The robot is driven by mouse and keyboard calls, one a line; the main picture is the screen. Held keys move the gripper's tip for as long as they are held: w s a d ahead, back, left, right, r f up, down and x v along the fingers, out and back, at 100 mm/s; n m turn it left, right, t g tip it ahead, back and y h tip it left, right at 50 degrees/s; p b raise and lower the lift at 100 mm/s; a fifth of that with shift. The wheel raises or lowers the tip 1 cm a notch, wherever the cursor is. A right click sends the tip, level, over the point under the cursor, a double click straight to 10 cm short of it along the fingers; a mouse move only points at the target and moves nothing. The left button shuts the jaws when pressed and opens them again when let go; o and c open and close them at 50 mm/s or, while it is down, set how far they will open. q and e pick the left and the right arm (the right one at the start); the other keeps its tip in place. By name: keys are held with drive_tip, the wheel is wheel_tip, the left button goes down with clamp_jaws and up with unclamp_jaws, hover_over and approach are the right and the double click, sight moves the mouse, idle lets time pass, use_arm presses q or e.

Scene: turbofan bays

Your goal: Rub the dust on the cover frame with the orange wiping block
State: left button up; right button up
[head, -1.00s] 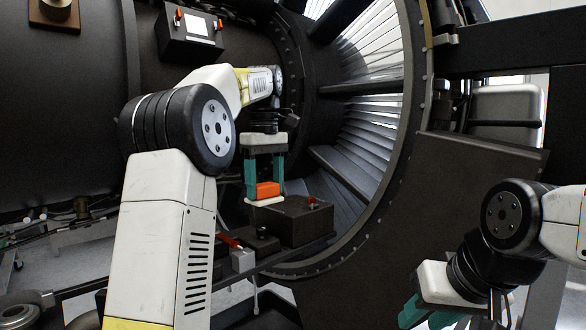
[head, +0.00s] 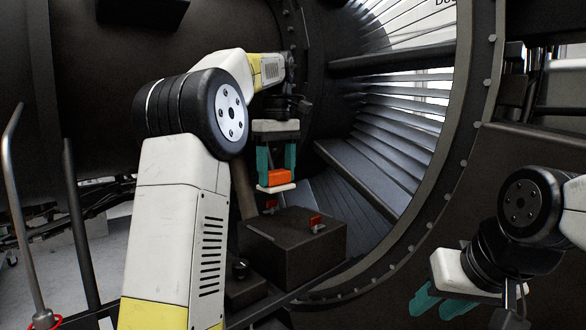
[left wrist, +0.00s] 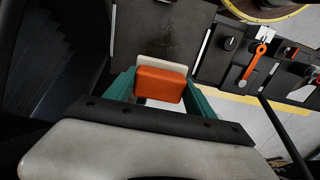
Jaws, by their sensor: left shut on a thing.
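My left gripper (head: 277,168) has teal fingers and is shut on the orange wiping block (head: 279,177), which has a white pad under it. The block (left wrist: 160,84) also shows between the fingers in the left wrist view, its pale pad edge beyond it. It is held in the air above a dark box-like housing (head: 292,244). In the left wrist view a dark flat panel (left wrist: 140,35) lies beyond the block, with a faint greyish smudge like dust. I cannot tell for certain that this is the cover frame. My right gripper (head: 438,303) is empty, its teal fingers apart, at lower right.
A large round fan casing (head: 480,130) with vanes curves behind and right of the left gripper. Small red latches (head: 315,222) stand on the housing. In the left wrist view an orange-handled lever (left wrist: 257,60) sits to the right. Grey posts (head: 75,235) stand at left.

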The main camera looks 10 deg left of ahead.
use_arm(q)
drive_tip(key=shift+w+f, duration=0.1)
drive_tip(key=shift+f, duration=2.65)
drive_tip(key=shift+c, duration=0.5)
drive_tip(key=shift+f, duration=0.2)
drive_tip(key=c, duration=0.3)
drive_tip(key=shift+f, duration=0.2)
drive_tip(key=shift+r, duration=0.2)
